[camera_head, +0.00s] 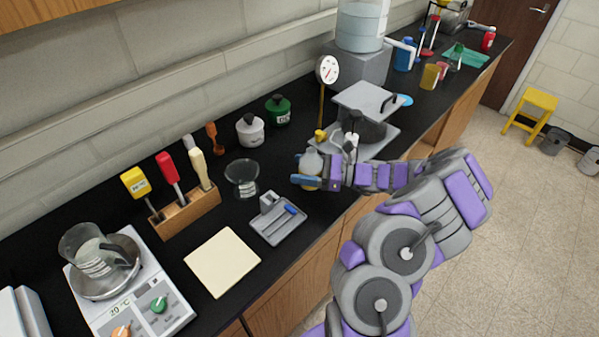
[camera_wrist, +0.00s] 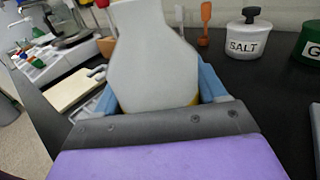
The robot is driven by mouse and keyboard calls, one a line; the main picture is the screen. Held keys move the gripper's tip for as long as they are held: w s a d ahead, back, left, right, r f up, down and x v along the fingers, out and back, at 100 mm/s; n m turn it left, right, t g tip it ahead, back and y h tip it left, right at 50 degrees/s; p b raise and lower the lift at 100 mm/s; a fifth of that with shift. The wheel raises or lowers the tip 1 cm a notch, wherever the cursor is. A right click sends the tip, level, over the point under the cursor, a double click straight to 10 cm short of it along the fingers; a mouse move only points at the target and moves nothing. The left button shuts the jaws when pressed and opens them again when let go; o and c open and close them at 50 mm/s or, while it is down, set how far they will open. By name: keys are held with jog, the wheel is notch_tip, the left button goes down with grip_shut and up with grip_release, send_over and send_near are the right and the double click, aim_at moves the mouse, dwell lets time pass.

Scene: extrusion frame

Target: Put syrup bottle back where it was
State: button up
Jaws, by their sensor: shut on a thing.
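The syrup bottle (camera_head: 311,162) is pale, with a yellow top and some yellow low down. It stands upright between the blue fingers of my gripper (camera_head: 306,181), at the front part of the black counter. In the wrist view the pale bottle (camera_wrist: 150,55) fills the middle, with the blue fingers of my gripper (camera_wrist: 158,92) on both sides of it. My gripper is shut on the bottle. The bottle's base is hidden by the gripper, so I cannot tell whether it touches the counter.
A grey tray (camera_head: 277,228) and a glass beaker (camera_head: 242,176) lie left of the bottle. A salt jar (camera_head: 250,131) and a green jar (camera_head: 278,110) stand behind. Some counter behind the bottle is clear.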

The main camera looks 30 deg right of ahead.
jog(key=w+d, duration=0.2)
jog(key=w+d+f, duration=0.1)
jog(key=d, duration=0.1)
jog(key=shift+w+b, duration=0.35)
jog(key=a+f+b, duration=0.1)
jog(key=a+f, duration=0.1)
jog(key=f, duration=0.1)
jog(key=shift+a, duration=0.4)
jog(key=shift+d, duration=0.7)
jog(key=o, duration=0.7)
jog(key=shift+d+f, duration=0.1)
jog(key=shift+d, duration=0.2)
jog(key=shift+o, duration=1)
jog(key=shift+d, duration=0.15)
jog(key=shift+o, duration=1.2)
jog(key=shift+a, duration=0.9)
jog(key=p+v, duration=0.1)
jog(key=v, duration=0.4)
jog(key=p+v, duration=0.1)
jog(key=v, duration=0.4)
jog(key=shift+d, duration=0.4)
jog(key=shift+v, duration=0.8)
jog(key=shift+s+d, duration=0.15)
jog(key=shift+d, duration=0.15)
jog(key=shift+a, duration=0.2)
